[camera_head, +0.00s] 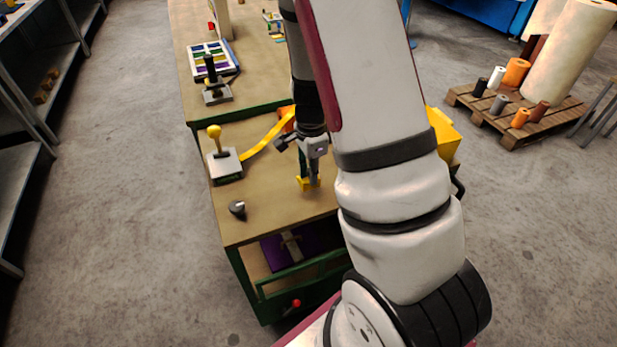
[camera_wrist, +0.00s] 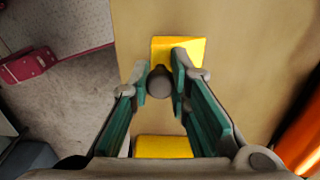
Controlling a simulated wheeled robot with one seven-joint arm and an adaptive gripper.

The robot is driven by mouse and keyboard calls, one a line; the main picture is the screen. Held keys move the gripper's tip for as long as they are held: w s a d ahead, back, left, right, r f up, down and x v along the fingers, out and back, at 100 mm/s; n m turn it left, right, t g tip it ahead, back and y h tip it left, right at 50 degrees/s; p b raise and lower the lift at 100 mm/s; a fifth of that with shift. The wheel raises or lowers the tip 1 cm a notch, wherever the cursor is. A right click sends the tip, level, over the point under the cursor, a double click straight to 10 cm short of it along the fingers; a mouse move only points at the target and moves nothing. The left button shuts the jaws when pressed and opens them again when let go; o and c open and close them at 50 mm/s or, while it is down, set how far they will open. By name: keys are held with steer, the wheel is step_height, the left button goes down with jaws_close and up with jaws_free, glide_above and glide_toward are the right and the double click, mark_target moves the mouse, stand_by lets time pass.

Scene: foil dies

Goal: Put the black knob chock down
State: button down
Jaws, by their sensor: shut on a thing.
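The black knob chock is a yellow block with a dark round knob. In the wrist view its knob (camera_wrist: 159,82) sits between my green-padded fingertips, with yellow (camera_wrist: 180,47) showing beyond them and more yellow nearer the palm. In the head view its yellow body (camera_head: 308,184) shows under my gripper (camera_head: 309,170), over the front part of the brown worktop (camera_head: 277,212). My gripper points down and is shut on the knob. Whether the block's underside touches the worktop cannot be told. My arm hides the right part of the bench.
A grey block with a yellow-knobbed lever (camera_head: 225,162) stands to the left. A small dark cone-like piece (camera_head: 237,208) lies near the front left edge. A yellow strip (camera_head: 267,136) runs behind the gripper. The worktop between the cone-like piece and the chock is clear.

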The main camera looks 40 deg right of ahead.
mark_target(308, 178)
steer(key=shift+w+d+f, duration=0.1)
steer(key=shift+w, duration=0.6)
steer(key=shift+f+p, duration=0.3)
steer(key=shift+f, duration=1.45)
steer(key=shift+f, duration=0.1)
steer(key=c, duration=1.5)
jaws_free()
